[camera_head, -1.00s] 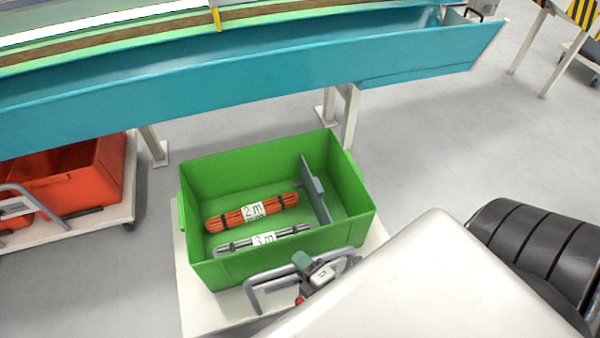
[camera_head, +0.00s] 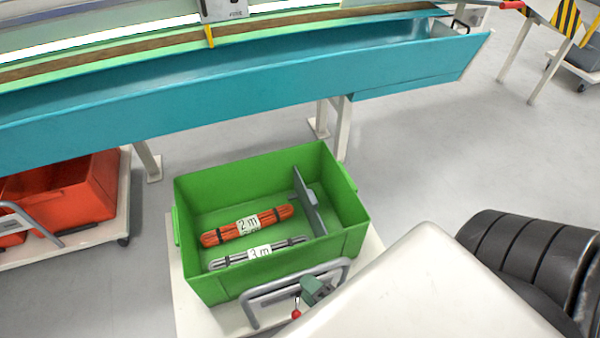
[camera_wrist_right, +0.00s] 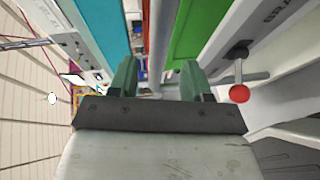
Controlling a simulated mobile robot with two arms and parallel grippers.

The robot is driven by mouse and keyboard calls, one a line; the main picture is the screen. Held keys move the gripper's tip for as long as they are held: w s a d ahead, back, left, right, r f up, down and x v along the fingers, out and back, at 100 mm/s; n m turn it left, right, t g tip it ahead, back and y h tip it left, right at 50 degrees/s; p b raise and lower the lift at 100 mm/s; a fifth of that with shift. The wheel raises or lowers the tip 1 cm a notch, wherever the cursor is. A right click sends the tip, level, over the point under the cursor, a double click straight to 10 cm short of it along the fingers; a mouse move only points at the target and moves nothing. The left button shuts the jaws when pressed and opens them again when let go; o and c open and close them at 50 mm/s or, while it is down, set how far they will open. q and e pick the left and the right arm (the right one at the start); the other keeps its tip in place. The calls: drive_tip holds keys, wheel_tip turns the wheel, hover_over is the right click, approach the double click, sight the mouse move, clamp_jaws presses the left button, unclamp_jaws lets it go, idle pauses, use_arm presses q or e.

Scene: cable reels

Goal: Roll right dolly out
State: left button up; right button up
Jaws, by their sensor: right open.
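The right dolly (camera_head: 215,320) is a white platform with a bent grey tube handle (camera_head: 262,292) at its near side. It carries a green bin (camera_head: 215,285). A red knob (camera_head: 296,314) on a lever is by the handle; the knob also shows in the right wrist view (camera_wrist_right: 239,93). My right gripper (camera_head: 314,288) has green fingers and is at the near side of the handle. In the right wrist view its fingers (camera_wrist_right: 158,75) are apart, with a grey bar in line between them; I cannot tell how deep it sits. My left gripper is out of view.
The bin holds an orange 2 m cable bundle (camera_head: 270,217) and a grey 3 m bundle (camera_head: 225,262). A blue bench (camera_head: 240,95) with white legs stands behind. A second dolly (camera_head: 90,250) with a red bin (camera_head: 95,190) is at left.

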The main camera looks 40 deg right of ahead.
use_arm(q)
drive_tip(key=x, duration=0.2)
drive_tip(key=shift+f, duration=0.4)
use_arm(e)
drive_tip(key=v, duration=0.6)
drive_tip(key=shift+s, duration=0.25)
